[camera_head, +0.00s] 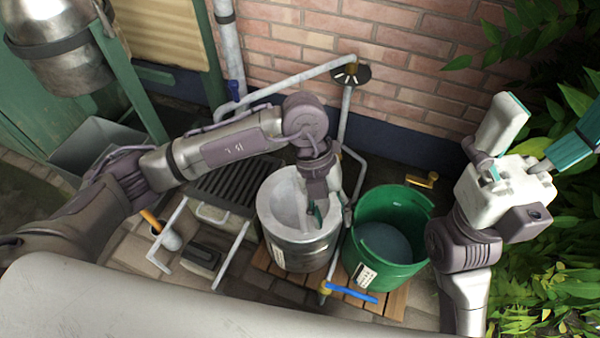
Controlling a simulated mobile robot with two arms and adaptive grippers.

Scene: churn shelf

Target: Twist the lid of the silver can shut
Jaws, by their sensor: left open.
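The silver can (292,253) stands upright on wooden slats, left of a green bucket. A pale grey round surface (281,198) shows within its rim. I cannot tell whether this is the lid or the can's inside, and my gripper hides part of it. My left gripper (316,209) points down over the right part of the can's top, with a teal fingertip close to that surface. It is open; contact cannot be made out. My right gripper (541,135) is raised at the right, its fingers spread wide and empty, away from the can.
The green bucket (387,270) stands close to the can's right side. A pipe with a blue-handled tap (350,293) runs between them. A dark slatted rack (222,187) is left of the can. A brick wall (400,60) stands behind, and leaves crowd the right.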

